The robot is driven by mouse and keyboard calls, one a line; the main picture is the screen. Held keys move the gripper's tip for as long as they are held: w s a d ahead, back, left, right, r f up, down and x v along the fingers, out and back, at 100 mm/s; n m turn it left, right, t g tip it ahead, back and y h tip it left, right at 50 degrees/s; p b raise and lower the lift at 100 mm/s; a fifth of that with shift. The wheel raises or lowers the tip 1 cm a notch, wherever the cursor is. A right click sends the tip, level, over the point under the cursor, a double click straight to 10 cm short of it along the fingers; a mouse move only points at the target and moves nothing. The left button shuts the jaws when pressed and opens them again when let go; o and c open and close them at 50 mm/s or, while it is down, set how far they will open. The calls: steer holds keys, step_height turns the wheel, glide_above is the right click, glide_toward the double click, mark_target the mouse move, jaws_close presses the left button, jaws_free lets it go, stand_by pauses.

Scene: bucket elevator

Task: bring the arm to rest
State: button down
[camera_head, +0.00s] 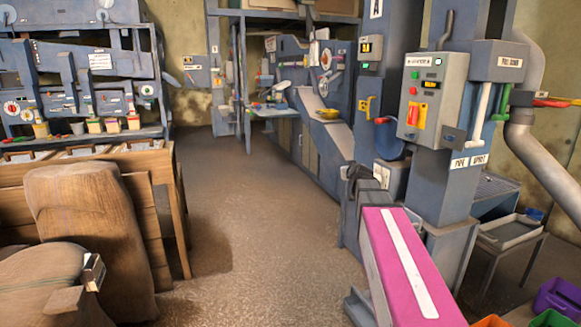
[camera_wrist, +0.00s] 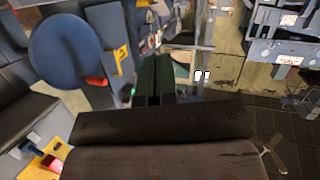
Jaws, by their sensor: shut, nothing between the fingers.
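My gripper (camera_wrist: 153,66) shows in the wrist view as two dark green fingers side by side beyond a broad dark body. The fingers are shut and nothing shows between them. A dark shape beside the blue machine column in the head view appears to be the gripper end, but its fingers cannot be made out there. A blue disc (camera_wrist: 65,50) with a red part lies to the left of the fingers in the wrist view. The same disc (camera_head: 391,140) stands on the column in the head view. I cannot tell the exact gap between gripper and machine.
A grey control box (camera_head: 419,101) with buttons is on the column at right. A yellow bowl (camera_head: 328,114) sits on machinery behind. A tray table (camera_head: 508,232) and coloured bins are at right. Open floor (camera_head: 225,220) lies between.

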steer(key=s+a+f+m+g, duration=0.1)
steer(key=s+f+g, duration=0.6)
steer(key=s+f, duration=0.8)
steer(key=s+a+f+m+g, duration=0.1)
steer(key=s+a+f+g, duration=0.3)
steer(key=s+f, duration=1.2)
steer(key=g, duration=0.4)
steer(key=shift+s+a+f+h, duration=0.15)
steer(key=shift+s+f+h, duration=0.1)
steer(key=shift+s+h, duration=0.15)
